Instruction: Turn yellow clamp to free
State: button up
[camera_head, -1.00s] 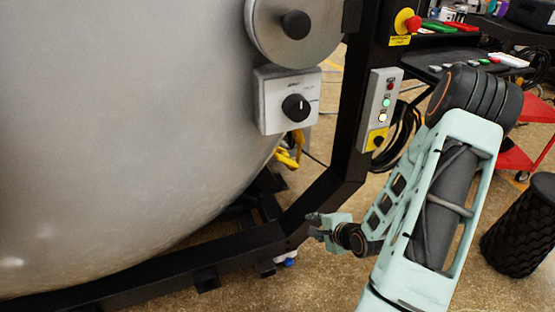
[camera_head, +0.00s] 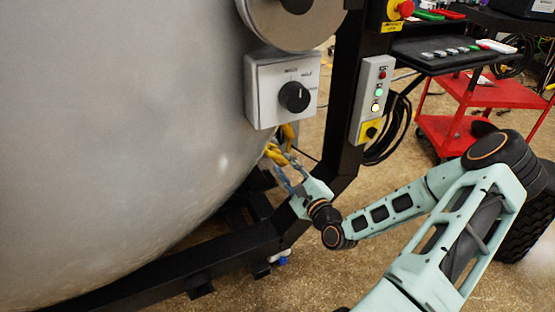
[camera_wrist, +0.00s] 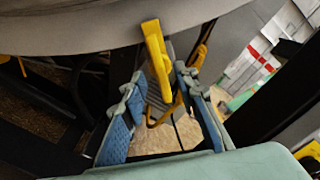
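The yellow clamp (camera_wrist: 157,58) hangs at the lower edge of the grey furnace drum. In the head view the clamp (camera_head: 276,154) shows partly below the control box, just beyond my gripper. My gripper (camera_wrist: 158,92) is open, with its two blue-padded fingers spread. In the wrist view the clamp's lower end appears between the fingertips, nearer the right finger; I cannot tell whether they touch. In the head view my gripper (camera_head: 280,172) reaches up and left toward the clamp from the black frame.
The drum (camera_head: 120,130) fills the left. A black frame (camera_head: 225,252) runs under and right of it, close to my gripper. A knob box (camera_head: 283,90) and a button panel (camera_head: 372,100) sit above. A red cart (camera_head: 470,125) stands at the right.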

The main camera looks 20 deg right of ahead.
aim_at(280, 160)
jog(key=w, duration=0.5)
jog(key=shift+a+b, duration=0.1)
jog(key=shift+b, duration=0.25)
grip_shut()
